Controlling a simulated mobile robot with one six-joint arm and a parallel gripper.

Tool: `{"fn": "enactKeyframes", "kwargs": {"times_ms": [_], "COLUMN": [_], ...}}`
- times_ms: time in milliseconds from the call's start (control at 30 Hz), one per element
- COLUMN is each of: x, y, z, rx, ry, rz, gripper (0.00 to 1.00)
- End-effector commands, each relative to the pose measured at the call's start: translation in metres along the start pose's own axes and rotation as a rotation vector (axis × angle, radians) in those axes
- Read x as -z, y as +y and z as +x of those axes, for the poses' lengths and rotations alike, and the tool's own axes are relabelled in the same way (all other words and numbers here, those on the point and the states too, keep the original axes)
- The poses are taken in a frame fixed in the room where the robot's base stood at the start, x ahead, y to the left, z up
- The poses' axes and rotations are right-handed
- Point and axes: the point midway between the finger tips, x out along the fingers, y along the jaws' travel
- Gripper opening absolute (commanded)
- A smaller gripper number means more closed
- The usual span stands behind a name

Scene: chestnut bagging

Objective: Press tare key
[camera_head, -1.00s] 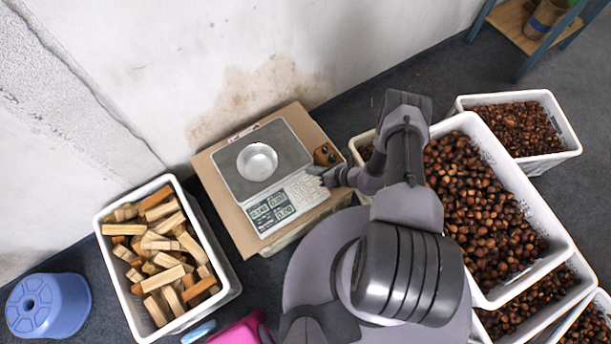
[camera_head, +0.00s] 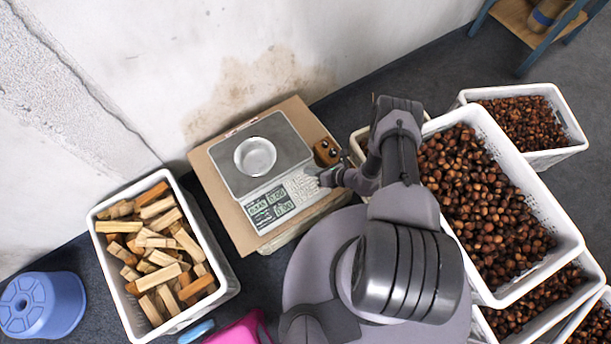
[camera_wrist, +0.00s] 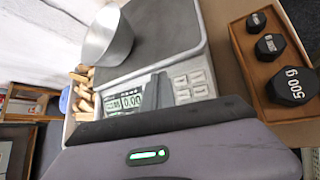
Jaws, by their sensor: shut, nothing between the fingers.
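The scale (camera_head: 262,170) has a grey weighing plate with an empty metal bowl (camera_head: 255,157) on it. Its lit display (camera_head: 271,205) and key panel are on its near side. In the wrist view the display (camera_wrist: 122,101) is partly covered by a dark finger, and several pale keys (camera_wrist: 190,86) show to its right. My gripper (camera_head: 322,177) is shut and empty, with its tips over the right part of the key panel. In the wrist view its shut tips (camera_wrist: 156,88) are between the display and the visible keys. I cannot tell whether they touch a key.
A wooden block with black weights (camera_head: 326,152) stands right of the scale; the wrist view shows one marked 500 g (camera_wrist: 292,86). A white crate of wood pieces (camera_head: 228,285) stands left. Crates of chestnuts (camera_head: 553,215) stand right. A blue stool (camera_head: 42,304) is at far left.

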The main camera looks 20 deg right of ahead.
Motion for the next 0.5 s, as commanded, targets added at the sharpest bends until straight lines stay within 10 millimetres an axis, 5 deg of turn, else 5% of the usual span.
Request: {"fn": "enactKeyframes", "kwargs": {"times_ms": [200, 500], "x": [0.017, 0.016], "y": [-0.015, -0.016], "z": [0.027, 0.030], "rx": [0.000, 0.000], "ry": [0.000, 0.000], "rz": [-0.001, 0.000], "gripper": [0.00, 0.00]}}
